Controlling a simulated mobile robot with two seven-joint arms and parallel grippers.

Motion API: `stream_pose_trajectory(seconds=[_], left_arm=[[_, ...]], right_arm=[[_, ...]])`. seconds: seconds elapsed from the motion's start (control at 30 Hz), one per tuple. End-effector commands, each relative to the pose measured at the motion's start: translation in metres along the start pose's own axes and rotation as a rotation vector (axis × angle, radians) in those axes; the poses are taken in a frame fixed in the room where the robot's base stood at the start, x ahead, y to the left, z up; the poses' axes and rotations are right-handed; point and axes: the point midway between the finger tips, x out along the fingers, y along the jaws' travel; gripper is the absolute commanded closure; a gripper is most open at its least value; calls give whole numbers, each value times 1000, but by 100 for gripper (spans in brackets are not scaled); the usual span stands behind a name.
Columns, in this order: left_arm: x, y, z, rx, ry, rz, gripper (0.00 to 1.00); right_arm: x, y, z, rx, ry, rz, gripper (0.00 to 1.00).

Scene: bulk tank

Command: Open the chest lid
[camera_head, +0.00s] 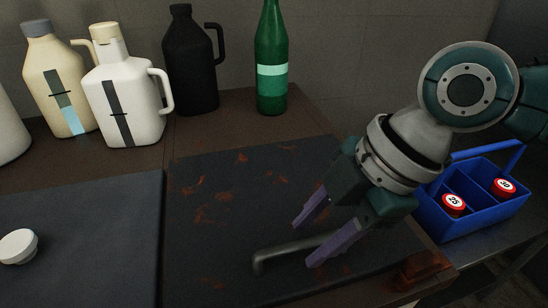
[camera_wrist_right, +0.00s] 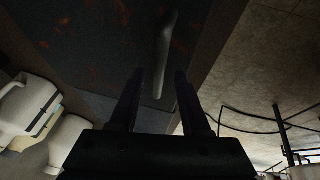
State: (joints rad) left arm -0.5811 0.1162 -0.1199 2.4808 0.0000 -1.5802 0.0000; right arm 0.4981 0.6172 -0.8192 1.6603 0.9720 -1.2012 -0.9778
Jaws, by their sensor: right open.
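The chest lid (camera_head: 225,210) is a dark, rust-spotted panel in the middle of the head view, lying flat and closed. A grey bar handle (camera_head: 275,256) is fixed near its front edge. My right gripper (camera_head: 309,243) has purple fingers, open, just over the handle's right part; the fingers hide some of it. In the right wrist view the handle (camera_wrist_right: 163,55) runs between and beyond the open fingers (camera_wrist_right: 158,80). I cannot tell whether they touch it. My left gripper is not in view.
Several jugs (camera_head: 123,100) and a green bottle (camera_head: 271,60) stand on the ledge behind the lid. A blue caddy (camera_head: 470,205) with red-capped items stands at the right. A second dark panel (camera_head: 85,240) with a white knob (camera_head: 18,246) lies left. A rusty latch (camera_head: 422,270) sits at front right.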

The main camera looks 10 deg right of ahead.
Motion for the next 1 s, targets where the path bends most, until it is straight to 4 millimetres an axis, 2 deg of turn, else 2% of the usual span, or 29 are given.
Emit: stream_pose_trajectory(seconds=[0.07, 0.5, 1.0], left_arm=[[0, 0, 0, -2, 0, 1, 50], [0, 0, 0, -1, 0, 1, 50], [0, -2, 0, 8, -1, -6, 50]], right_arm=[[0, 0, 0, 0, 0, 0, 53], [0, 0, 0, 1, 0, 0, 100], [0, 0, 0, 1, 0, -1, 100]])
